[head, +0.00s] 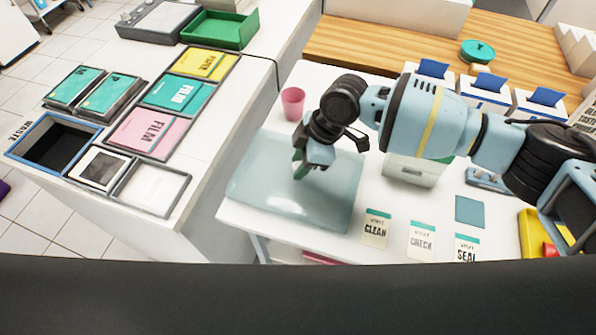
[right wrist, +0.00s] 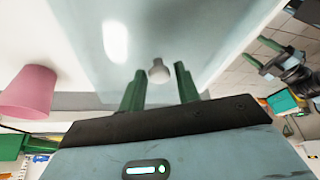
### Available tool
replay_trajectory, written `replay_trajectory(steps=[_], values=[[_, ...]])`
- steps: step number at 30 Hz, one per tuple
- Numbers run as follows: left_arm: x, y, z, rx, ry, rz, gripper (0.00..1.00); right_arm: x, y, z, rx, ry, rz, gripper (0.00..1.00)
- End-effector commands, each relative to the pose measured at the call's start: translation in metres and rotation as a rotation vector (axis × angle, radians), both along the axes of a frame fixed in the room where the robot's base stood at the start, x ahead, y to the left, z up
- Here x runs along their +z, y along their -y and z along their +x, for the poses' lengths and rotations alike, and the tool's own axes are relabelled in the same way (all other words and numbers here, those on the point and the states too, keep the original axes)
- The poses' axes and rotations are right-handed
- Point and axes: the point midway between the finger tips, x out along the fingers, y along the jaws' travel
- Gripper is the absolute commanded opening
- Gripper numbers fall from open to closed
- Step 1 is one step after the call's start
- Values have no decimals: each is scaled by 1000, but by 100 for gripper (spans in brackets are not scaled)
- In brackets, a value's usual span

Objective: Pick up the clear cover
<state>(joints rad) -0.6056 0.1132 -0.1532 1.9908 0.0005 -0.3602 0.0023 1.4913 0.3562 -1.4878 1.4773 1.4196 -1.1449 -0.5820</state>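The clear cover (head: 250,180) is a pale, see-through box shape on the left part of the white table in the head view. Its smooth surface (right wrist: 85,45) fills much of the right wrist view, with a small grey knob (right wrist: 158,72) on it. My right gripper (head: 299,172) is over the cover. In the right wrist view its green fingers (right wrist: 158,82) are spread apart, with the knob between and just beyond their tips; I see no contact. My left gripper (right wrist: 262,52) shows at the right of the right wrist view, fingers apart and empty; it is not in the head view.
A pink cup (head: 292,103) stands behind the cover. Cards labelled CLEAN (head: 376,229), CHECK (head: 422,241) and SEAL (head: 466,249) lie along the front. A grey-white box (head: 412,172) stands right.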

Motion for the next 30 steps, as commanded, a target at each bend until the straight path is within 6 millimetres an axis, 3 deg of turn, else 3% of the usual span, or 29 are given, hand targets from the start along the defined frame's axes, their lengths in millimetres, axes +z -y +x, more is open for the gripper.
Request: replay_trajectory(steps=[1,7,17,30], values=[[0,0,0,0,0,0,61,0,0,0,0,0,0,25],[-1,0,-1,0,-2,0,61,0,0,0,0,0,0,0],[-1,0,-1,0,-2,0,61,6,0,1,0,2,2,0],[1,0,1,0,1,1,61,80,0,1,0,4,2,0]])
